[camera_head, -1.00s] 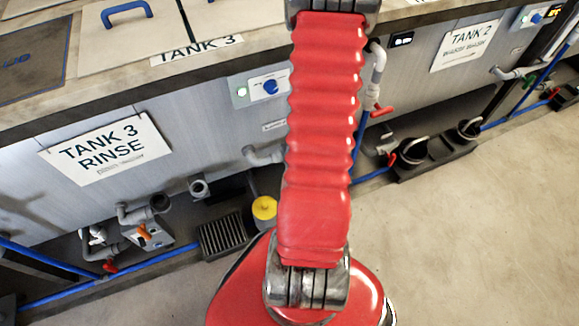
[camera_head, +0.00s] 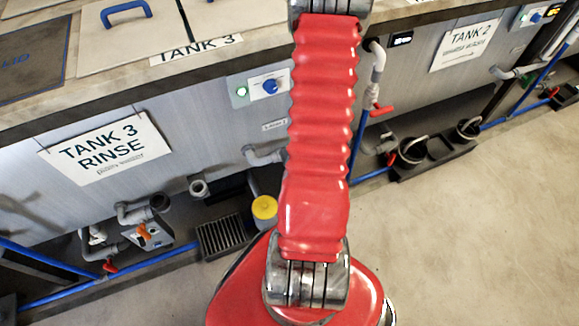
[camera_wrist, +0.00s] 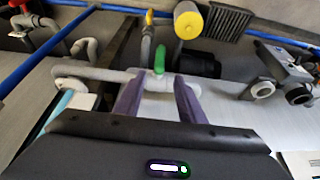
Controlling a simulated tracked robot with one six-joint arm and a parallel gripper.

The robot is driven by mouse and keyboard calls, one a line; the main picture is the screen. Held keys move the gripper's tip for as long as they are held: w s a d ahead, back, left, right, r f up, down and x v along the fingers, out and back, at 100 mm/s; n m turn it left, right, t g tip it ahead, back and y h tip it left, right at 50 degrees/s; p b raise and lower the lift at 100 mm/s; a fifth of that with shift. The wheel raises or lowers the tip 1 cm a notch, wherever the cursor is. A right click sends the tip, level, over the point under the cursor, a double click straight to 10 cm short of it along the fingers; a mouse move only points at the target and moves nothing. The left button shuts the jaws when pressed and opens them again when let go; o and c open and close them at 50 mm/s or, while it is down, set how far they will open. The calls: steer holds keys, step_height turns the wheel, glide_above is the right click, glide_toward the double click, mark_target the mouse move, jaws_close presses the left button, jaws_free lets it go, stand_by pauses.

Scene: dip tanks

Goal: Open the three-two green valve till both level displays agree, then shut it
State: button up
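In the wrist view, the green valve handle (camera_wrist: 159,59) stands on a grey horizontal pipe (camera_wrist: 110,74). My gripper (camera_wrist: 152,84) has its two purple-grey fingers apart, one on each side of the handle as seen from here. The gap between them looks empty, and I cannot tell whether either finger touches the pipe or handle. In the head view, my red arm covers the area around this valve, and the gripper is not visible. One small dark display (camera_head: 402,39) shows on the tank wall right of my arm; its digits are too small to read.
A yellow cap (camera_wrist: 188,22), a dark grate (camera_wrist: 217,18) and blue pipes (camera_wrist: 55,40) lie near the valve. A grey fitting (camera_wrist: 283,80) is at the right. In the head view, red handles (camera_head: 382,109) and black buckets (camera_head: 412,150) stand along the wall. Open floor (camera_head: 470,240) is at lower right.

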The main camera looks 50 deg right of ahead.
steer(key=shift+x, duration=5.35)
steer(key=shift+c, duration=0.5)
jaws_close()
